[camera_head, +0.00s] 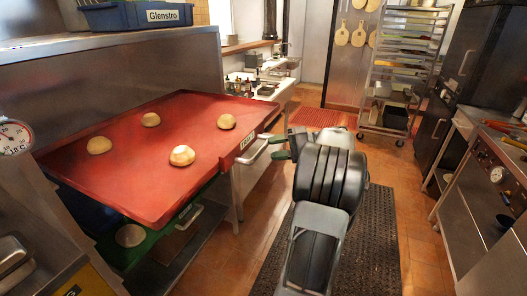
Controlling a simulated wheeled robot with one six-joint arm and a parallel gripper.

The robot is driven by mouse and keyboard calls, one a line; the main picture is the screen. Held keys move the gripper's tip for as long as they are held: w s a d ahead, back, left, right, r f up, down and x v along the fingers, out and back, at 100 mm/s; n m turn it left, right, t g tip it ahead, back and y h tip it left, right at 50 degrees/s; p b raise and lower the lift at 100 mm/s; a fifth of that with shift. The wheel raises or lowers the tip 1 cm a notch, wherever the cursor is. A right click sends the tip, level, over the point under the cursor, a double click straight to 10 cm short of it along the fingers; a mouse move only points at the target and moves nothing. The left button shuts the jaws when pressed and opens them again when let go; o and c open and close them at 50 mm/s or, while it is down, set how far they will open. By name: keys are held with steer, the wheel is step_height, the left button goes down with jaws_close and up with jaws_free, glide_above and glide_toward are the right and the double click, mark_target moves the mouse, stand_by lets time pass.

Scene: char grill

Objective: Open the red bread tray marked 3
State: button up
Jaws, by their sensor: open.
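The red bread tray (140,170) is at the left, level, with its whole wide surface showing. Several round buns lie on it. A small white label (248,141) is on its front edge at the right; I cannot read it surely. Below the label a metal handle (252,156) sticks out. My gripper (279,147) is open at the right end of this handle, very close to it. I cannot tell whether its fingers touch the handle or stand around it.
A green tray (150,246) with a metal handle (188,221) sits below the red one. A steel wall (120,75) is behind, with a blue crate (135,16) on top. A tall rack (402,60) stands at the back; steel counters line the right. Tiled floor (412,240) is free.

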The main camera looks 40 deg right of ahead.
steer(key=v, duration=0.9)
steer(key=shift+w, duration=0.1)
stand_by(0.3)
step_height(320, 180, down, 9)
steer(key=m+g+h, duration=0.2)
steer(key=m+h, duration=0.2)
steer(key=a+f+n+g+h, duration=0.1)
steer(key=a+f+g+h, duration=0.3)
steer(key=a, duration=0.7)
steer(key=s+a+r+n+h+p, duration=0.1)
steer(key=a+n, duration=0.5)
steer(key=a, duration=0.6)
steer(key=s+a+r+n+g+h+p, duration=0.1)
steer(key=a+n, duration=0.5)
steer(key=a, duration=0.7)
steer(key=shift+s+r+n+h, duration=0.3)
steer(key=shift+s+h, duration=0.25)
steer(key=shift+h, duration=0.35)
